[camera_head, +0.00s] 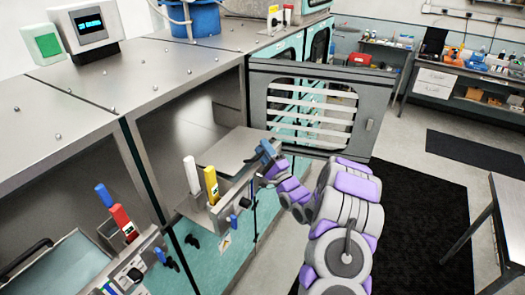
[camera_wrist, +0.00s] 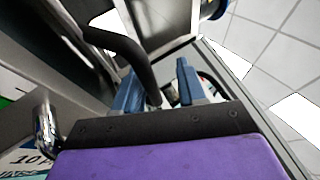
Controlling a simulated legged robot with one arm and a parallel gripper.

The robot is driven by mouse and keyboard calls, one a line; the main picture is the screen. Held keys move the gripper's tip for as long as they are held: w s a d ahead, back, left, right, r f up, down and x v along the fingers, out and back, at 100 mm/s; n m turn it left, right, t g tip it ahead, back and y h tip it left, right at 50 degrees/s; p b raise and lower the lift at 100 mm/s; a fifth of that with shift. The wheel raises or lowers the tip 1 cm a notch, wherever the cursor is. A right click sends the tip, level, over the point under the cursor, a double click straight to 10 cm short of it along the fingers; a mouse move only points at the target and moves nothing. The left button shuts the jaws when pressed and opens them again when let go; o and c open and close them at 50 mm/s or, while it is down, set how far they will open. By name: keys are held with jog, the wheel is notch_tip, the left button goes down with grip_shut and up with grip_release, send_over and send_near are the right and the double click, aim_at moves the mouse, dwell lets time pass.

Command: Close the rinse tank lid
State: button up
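A flat grey metal panel (camera_head: 236,148), which looks like the tank lid, lies across the open bay in the head view. I cannot tell how far it is shut. My gripper (camera_head: 266,150) is at its right edge, with blue fingers. In the wrist view, a curved black handle (camera_wrist: 128,46) runs down between the two fingers of my gripper (camera_wrist: 158,85). The fingers stand apart; the handle is close to the left finger, with a gap to the right one. Contact is unclear. The handle's lower end is hidden behind the gripper.
A grey windowed door (camera_head: 310,108) stands open beyond my gripper. White and yellow handles (camera_head: 202,182) stand just left of it. Another tank with a black-handled cover (camera_head: 65,268) is at lower left. A black floor mat (camera_head: 425,225) and a table (camera_head: 502,215) lie right.

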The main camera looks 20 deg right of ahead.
jog(key=shift+w+f, duration=0.15)
jog(key=shift+w, duration=0.05)
jog(key=shift+s+a+f, duration=0.1)
jog(key=shift+s+f, duration=0.1)
jog(key=shift+s, duration=0.1)
jog(key=b+v, duration=0.2)
jog(key=v, duration=1.4)
jog(key=shift+s+d+f, duration=0.15)
jog(key=shift+s+d, duration=0.05)
jog(key=shift+s, duration=0.15)
